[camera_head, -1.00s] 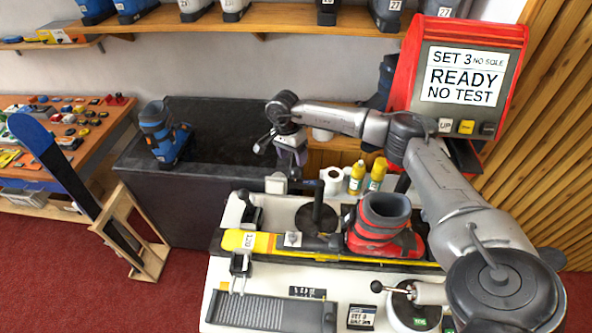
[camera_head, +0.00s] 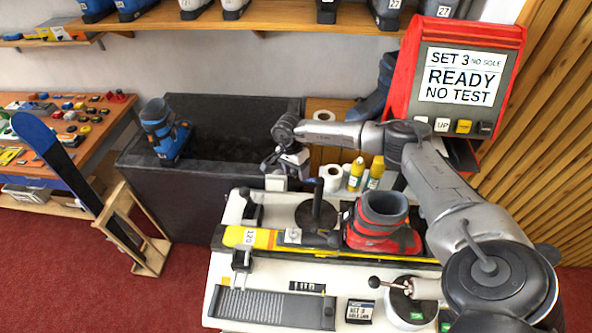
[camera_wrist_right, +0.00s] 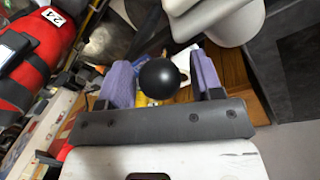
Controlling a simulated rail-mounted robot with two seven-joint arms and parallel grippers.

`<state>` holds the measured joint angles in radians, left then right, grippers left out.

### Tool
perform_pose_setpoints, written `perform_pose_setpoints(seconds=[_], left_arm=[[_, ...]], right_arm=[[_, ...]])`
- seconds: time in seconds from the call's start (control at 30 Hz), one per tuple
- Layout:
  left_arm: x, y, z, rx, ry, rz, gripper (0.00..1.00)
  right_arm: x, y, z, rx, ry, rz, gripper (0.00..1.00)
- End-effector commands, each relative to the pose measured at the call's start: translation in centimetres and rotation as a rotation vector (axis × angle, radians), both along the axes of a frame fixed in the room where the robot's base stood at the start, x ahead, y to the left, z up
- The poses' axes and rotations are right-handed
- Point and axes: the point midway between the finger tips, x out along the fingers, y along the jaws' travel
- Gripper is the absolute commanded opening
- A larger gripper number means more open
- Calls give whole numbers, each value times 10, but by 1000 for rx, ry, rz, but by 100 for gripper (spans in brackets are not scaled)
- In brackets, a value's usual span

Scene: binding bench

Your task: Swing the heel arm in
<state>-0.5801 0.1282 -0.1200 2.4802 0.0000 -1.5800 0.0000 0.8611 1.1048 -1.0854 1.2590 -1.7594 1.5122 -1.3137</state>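My right gripper (camera_head: 285,172) hangs over the back left part of the white bench (camera_head: 255,270), beside an upright black post (camera_head: 317,203). In the right wrist view its purple fingers (camera_wrist_right: 163,80) are apart, and a round black knob (camera_wrist_right: 159,78) shows between them; I see no grip on it. Which part carries this knob is hidden, and I cannot tell for certain which part is the heel arm. A red and grey boot (camera_head: 383,225) stands on the yellow ski (camera_head: 265,239). My left gripper is not in view.
A paper roll (camera_head: 332,178) and yellow bottles (camera_head: 356,173) stand behind the post. A ball-ended lever (camera_head: 388,284) is at the bench front. The red display (camera_head: 465,80) reads "READY NO TEST". A dark bin (camera_head: 190,210) stands left of the bench.

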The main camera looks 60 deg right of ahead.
Motion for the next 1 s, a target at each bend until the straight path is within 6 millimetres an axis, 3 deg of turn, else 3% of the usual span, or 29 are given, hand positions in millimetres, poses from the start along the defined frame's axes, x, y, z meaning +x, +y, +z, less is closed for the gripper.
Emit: perform_pose_setpoints(seconds=[0.07, 0.6, 1.0], left_arm=[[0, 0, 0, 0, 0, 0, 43], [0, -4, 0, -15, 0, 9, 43], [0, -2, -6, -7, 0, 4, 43]], right_arm=[[0, 0, 0, 0, 0, 0, 52], [0, 0, 1, 1, 0, 0, 0], [-3, 7, -1, 1, 0, 85, 0]])
